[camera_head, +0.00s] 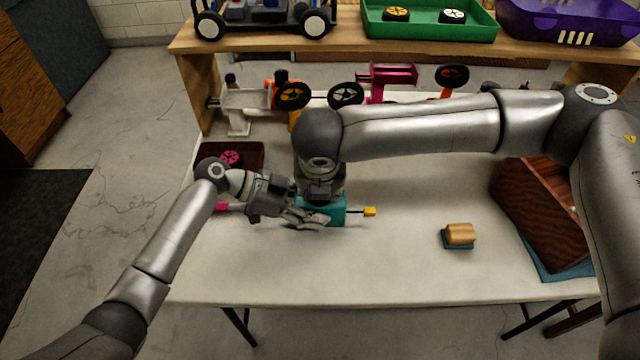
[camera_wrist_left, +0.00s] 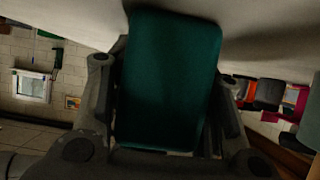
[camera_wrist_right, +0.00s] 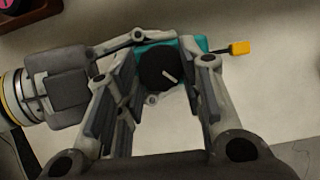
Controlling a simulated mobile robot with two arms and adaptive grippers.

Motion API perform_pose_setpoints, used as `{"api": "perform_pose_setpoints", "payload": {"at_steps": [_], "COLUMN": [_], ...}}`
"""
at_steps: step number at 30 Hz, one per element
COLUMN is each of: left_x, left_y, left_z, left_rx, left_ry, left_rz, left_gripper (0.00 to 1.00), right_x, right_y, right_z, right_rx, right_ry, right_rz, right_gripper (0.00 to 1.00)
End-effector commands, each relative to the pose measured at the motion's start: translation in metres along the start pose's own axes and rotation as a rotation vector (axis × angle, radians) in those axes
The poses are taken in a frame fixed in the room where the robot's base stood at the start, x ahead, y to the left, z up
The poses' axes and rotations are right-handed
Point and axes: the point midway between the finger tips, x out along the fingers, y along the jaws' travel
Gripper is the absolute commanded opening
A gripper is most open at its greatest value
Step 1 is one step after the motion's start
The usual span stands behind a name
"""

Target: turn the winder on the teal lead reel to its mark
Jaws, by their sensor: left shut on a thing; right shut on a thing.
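The teal lead reel (camera_head: 337,212) sits on the white table, with a yellow-tipped lead (camera_head: 370,212) out its right side and a pink tip (camera_head: 222,207) at left. My left gripper (camera_head: 308,217) is shut on the reel's body, which fills the left wrist view (camera_wrist_left: 170,80). My right gripper (camera_head: 322,195) comes down from above. In the right wrist view its fingers are around the black winder (camera_wrist_right: 158,68), a round knob with a white line pointing down and right. I cannot make out the reel's mark. The right arm partly hides the reel in the head view.
A wooden-topped block (camera_head: 460,234) on a teal base lies right of the reel, with a tilted brown box (camera_head: 540,215) further right. A brown tray (camera_head: 255,157) with a pink wheel is at left. Several car parts stand behind. The table's front middle is clear.

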Motion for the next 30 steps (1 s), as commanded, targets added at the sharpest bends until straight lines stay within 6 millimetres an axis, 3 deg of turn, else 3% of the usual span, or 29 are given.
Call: {"api": "perform_pose_setpoints", "payload": {"at_steps": [11,30], "left_x": [0.0000,0.0000], "left_y": [0.0000,0.0001], "left_z": [0.0009,0.0010], "left_rx": [-0.001,-0.001], "left_ry": [-0.002,-0.002], "left_rz": [0.000,0.000], "left_gripper": [0.25,0.25], "right_x": [0.0005,0.0011], "right_y": [0.0015,0.0066], "right_z": [-0.0001,0.0015], "right_rx": [0.103,0.638], "right_ry": [0.001,0.001], "right_rz": [-0.044,-0.265], "right_gripper": [0.12,0.12]}}
